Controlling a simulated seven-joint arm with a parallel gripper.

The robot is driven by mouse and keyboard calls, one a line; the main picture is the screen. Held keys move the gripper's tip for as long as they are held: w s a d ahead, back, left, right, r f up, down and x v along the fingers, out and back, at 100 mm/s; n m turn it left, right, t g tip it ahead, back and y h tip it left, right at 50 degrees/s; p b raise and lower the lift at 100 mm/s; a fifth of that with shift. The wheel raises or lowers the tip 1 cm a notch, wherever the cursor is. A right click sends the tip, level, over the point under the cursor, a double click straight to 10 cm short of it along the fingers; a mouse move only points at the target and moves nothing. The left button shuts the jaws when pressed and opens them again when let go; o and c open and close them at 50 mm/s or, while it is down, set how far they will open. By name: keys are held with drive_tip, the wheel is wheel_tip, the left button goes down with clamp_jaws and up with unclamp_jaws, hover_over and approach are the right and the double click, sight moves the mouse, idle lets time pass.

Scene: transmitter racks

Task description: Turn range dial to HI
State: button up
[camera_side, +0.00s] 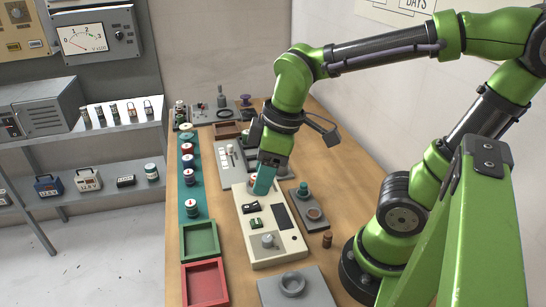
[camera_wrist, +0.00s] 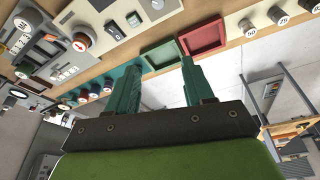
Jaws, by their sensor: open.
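A cream control panel (camera_side: 262,215) lies on the wooden bench in the side view. It carries a light round knob (camera_side: 267,240) at its near end, two small switches and a dark window. A red-capped knob (camera_side: 254,179) at its far end is partly hidden by my fingers; it also shows in the wrist view (camera_wrist: 82,38). I cannot read which dial is the range dial, nor any HI mark. My gripper (camera_side: 263,186) hangs over the panel's far part. In the wrist view its teal fingers (camera_wrist: 160,66) are apart with nothing gripped between them.
A green tray (camera_side: 200,240) and a red tray (camera_side: 205,284) lie left of the panel. Several knobs stand on a teal strip (camera_side: 190,190). A grey unit with a teal knob (camera_side: 304,188) and a brown peg (camera_side: 327,240) are at the right. A grey block (camera_side: 295,288) is in front.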

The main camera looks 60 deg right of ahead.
sight(267, 238)
drive_tip(key=f+n, duration=0.3)
drive_tip(key=f, duration=0.2)
drive_tip(key=f+n+g, duration=0.1)
drive_tip(key=f+n, duration=0.3)
drive_tip(key=f, duration=0.2)
drive_tip(key=f+n+g+h, duration=0.1)
drive_tip(key=f+n, duration=0.3)
drive_tip(key=f, duration=0.2)
drive_tip(key=shift+s+f, duration=0.1)
drive_tip(key=shift+s, duration=0.15)
drive_tip(key=shift+c, duration=0.5)
clamp_jaws()
